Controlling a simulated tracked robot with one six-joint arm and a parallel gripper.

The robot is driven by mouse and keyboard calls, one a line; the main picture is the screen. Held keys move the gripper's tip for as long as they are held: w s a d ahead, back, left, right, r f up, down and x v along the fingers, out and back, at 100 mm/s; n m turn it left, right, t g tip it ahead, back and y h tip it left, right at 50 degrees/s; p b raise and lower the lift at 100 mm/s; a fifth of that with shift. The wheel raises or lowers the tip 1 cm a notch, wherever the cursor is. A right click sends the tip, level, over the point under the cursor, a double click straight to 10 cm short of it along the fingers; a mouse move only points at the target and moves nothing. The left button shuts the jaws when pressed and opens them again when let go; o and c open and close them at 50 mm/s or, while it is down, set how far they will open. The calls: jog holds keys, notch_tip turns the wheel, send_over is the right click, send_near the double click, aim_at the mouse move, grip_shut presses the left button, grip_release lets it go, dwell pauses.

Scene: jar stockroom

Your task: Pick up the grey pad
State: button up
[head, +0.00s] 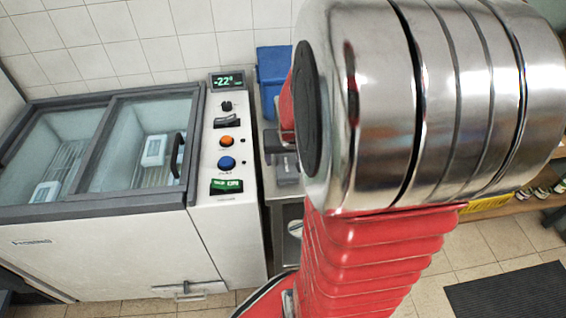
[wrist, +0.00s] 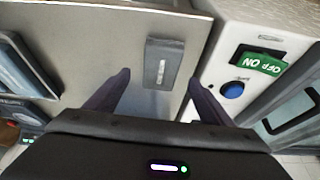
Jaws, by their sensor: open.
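The grey pad (wrist: 153,64) shows in the wrist view as a small dark grey block with a pale strip. It lies on a bare metal counter top (wrist: 85,42). My gripper (wrist: 159,77) is open and empty. Its two dark fingers point towards the pad, with the pad lying ahead of the gap between the fingertips. I see no contact. In the head view, my arm covers much of the counter. Dark grey shapes show beside the arm there, but I cannot tell pad from gripper.
A white freezer (head: 110,250) with glass lids stands left of the counter. Its panel has a blue button (wrist: 232,91) and a green switch (wrist: 262,63) close to my right finger. A blue bin (head: 273,72) stands behind the counter. A dark mat (head: 510,292) lies on the floor.

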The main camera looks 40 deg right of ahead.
aim_at(287, 165)
jog(key=shift+x, duration=2.55)
jog(key=shift+w, duration=0.1)
jog(key=c, duration=1.2)
notch_tip(287, 165, up, 10)
